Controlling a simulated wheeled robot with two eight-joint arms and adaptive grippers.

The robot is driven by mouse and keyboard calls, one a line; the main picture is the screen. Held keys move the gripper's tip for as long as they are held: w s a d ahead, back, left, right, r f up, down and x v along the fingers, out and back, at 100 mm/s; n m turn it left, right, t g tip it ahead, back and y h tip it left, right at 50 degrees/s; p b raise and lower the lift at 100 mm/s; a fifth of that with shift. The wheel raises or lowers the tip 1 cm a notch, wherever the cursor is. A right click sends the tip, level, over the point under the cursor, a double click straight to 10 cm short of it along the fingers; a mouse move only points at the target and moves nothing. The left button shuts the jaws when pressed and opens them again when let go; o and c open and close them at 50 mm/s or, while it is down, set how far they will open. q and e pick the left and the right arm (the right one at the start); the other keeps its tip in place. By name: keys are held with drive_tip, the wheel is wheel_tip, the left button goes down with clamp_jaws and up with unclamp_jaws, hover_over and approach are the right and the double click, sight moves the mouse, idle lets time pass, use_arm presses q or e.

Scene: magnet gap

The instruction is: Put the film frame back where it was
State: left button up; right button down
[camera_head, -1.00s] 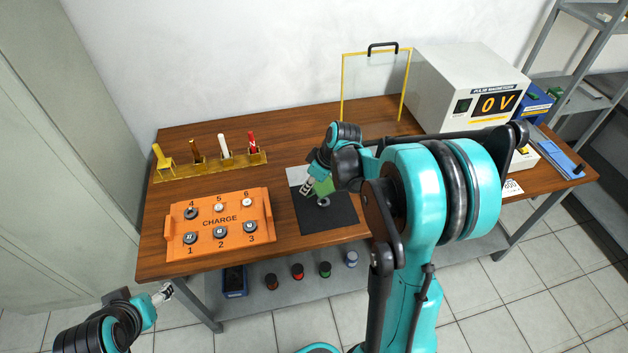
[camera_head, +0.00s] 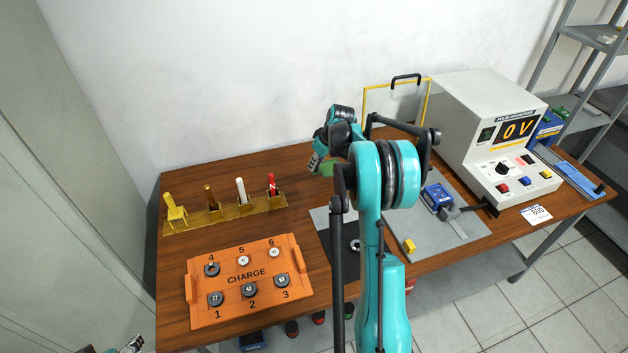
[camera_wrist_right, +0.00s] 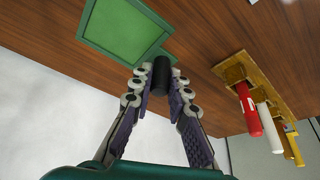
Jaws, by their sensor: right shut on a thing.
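The film frame (camera_head: 327,169) is a thin green square, partly hidden by my right arm in the head view. It shows large in the right wrist view (camera_wrist_right: 122,30), with a black cylindrical grip (camera_wrist_right: 162,74). My right gripper (camera_head: 314,168) is shut on that grip, over the back middle of the wooden table; the fingers also show in the right wrist view (camera_wrist_right: 161,80). Whether the frame touches the table is unclear. My left gripper (camera_head: 136,342) is at the bottom left edge, mostly cut off.
A black pad (camera_head: 326,235) with a ring lies front centre. The orange CHARGE tray (camera_head: 205,316) is front left. A brass rack (camera_head: 226,215) holds upright tools behind it. A yellow-framed clear screen (camera_head: 429,97) and a magnetizer (camera_head: 478,110) reading 0 V stand right.

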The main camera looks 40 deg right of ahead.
sight(317, 173)
wheel_tip(317, 173, down, 6)
drive_tip(key=shift+f+b, duration=0.2)
drive_tip(key=shift+b, duration=0.85)
drive_tip(key=shift+f, duration=0.2)
drive_tip(key=shift+f, duration=0.15)
drive_tip(key=c, duration=1.5)
unclamp_jaws()
drive_tip(key=shift+o, duration=0.2)
